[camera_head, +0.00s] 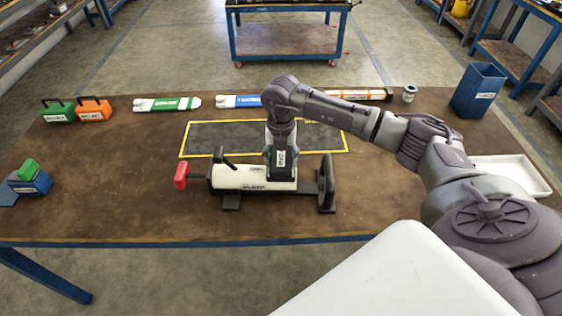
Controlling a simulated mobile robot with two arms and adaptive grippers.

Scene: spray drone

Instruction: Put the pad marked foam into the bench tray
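My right arm reaches in from the right, and its gripper (283,170) points down at the white cylindrical fixture (238,177) in the middle of the bench. The fingertips are hidden against the fixture, so I cannot tell whether they are open or shut. A white shallow tray (535,178) lies at the bench's right side, partly hidden behind my arm; the part I see is empty. No pad can be clearly read as foam. A green block (57,113) and an orange block (93,110), both with black handles and small labels, stand at the back left. My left gripper is not in view.
The fixture has a red end (181,176) and a dark upright bracket (327,184). A yellow-bordered dark mat (205,137) lies behind it. Green-labelled (167,103) and blue-labelled (240,101) tools lie along the back. A blue bin (478,92) stands back right.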

